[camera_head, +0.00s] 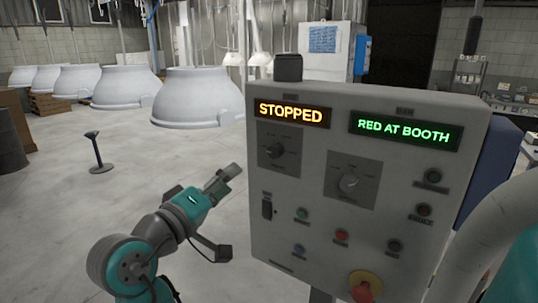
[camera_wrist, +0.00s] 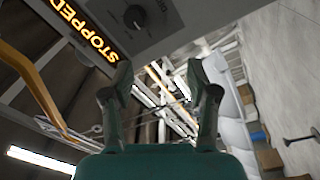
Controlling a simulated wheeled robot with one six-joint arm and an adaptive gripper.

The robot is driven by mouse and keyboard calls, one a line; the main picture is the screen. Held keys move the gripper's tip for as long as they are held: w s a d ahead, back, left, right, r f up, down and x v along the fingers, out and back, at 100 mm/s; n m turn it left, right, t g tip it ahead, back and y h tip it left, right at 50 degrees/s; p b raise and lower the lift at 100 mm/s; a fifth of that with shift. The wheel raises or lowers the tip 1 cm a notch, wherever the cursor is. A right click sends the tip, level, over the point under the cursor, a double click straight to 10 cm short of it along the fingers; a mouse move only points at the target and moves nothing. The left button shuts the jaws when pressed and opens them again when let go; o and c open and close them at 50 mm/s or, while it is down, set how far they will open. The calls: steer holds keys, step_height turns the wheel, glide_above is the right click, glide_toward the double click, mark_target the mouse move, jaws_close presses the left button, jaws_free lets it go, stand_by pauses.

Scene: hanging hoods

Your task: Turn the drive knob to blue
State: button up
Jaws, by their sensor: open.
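A grey control panel (camera_head: 300,230) stands at the right in the head view. Its left dial has a black knob (camera_head: 275,149); its right dial has a grey knob (camera_head: 348,182). The dial labels are too small to read, so I cannot tell which is the drive knob. My gripper (camera_head: 232,171) is left of the panel, apart from both knobs. In the wrist view its two fingers (camera_wrist: 159,78) are spread, with nothing between them. A dark knob (camera_wrist: 134,16) shows beyond them at the top, beside the lit "STOPPED" sign (camera_wrist: 84,29).
Lit signs read "STOPPED" (camera_head: 291,112) and "RED AT BOOTH" (camera_head: 405,131). Below the dials are several small buttons, a black switch (camera_head: 267,208) and a red mushroom button (camera_head: 364,288). White hoods (camera_head: 198,98) hang behind at the left. A small stand (camera_head: 99,155) is on the open floor.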

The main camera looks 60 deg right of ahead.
mark_target(272, 152)
steer(key=s+d+r, duration=0.1)
steer(key=d, duration=0.2)
steer(key=s+d+r+m+g, duration=0.1)
steer(key=d, duration=0.3)
steer(key=s+d+r+m+g+y, duration=0.1)
steer(key=s+d, duration=0.1)
steer(key=d, duration=0.1)
steer(key=shift+d, duration=0.25)
jaws_close()
